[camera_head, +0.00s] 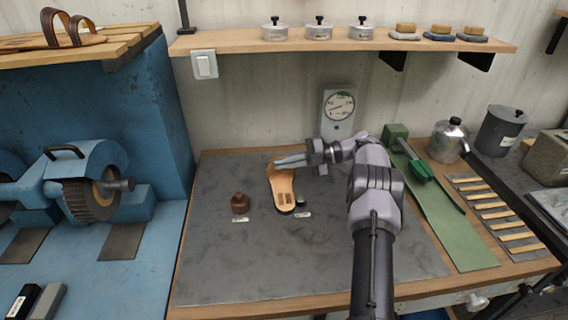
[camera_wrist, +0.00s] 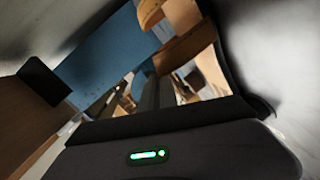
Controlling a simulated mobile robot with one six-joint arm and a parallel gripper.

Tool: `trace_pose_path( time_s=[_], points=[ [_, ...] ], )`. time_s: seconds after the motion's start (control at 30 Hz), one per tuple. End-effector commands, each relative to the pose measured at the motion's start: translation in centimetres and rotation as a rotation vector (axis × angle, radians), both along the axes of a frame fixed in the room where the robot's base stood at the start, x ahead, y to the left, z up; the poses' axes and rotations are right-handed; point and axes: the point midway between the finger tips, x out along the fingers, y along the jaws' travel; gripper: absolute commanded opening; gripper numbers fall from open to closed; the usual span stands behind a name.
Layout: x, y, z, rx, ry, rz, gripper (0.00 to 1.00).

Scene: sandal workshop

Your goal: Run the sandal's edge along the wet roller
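The tan sandal sole (camera_head: 282,188), with a dark edge and a small dark mark, shows near the middle of the grey bench top. My gripper (camera_head: 288,161) reaches in from the right, and its pale fingers cross the sole's far end and appear closed on it. The sole looks tilted, with its near end low beside a small dark item (camera_head: 301,200) that has a label in front. I cannot tell whether that item is the roller, or whether the sole touches it. A brown pot (camera_head: 239,204) with a label stands to the left.
A dial gauge (camera_head: 339,108) stands at the back. A green-topped strip (camera_head: 443,225), a metal can (camera_head: 450,141) and a slatted rack (camera_head: 495,212) are on the right. A grinding wheel (camera_head: 91,199) is on the left. The front of the grey bench top (camera_head: 270,270) is clear.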

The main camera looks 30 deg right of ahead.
Motion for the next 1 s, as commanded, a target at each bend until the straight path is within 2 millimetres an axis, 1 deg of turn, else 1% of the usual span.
trace_pose_path(
  time_s=[0.23, 0.7, 1.0],
  points=[
    [0.1, 0.0, 0.0, 0.000, 0.000, 0.000, 0.00],
    [1.4, -0.7, -0.1, -0.003, 0.014, 0.000, 0.00],
    [1.6, -0.8, 0.1, -0.003, 0.017, 0.000, 0.00]
  ],
)
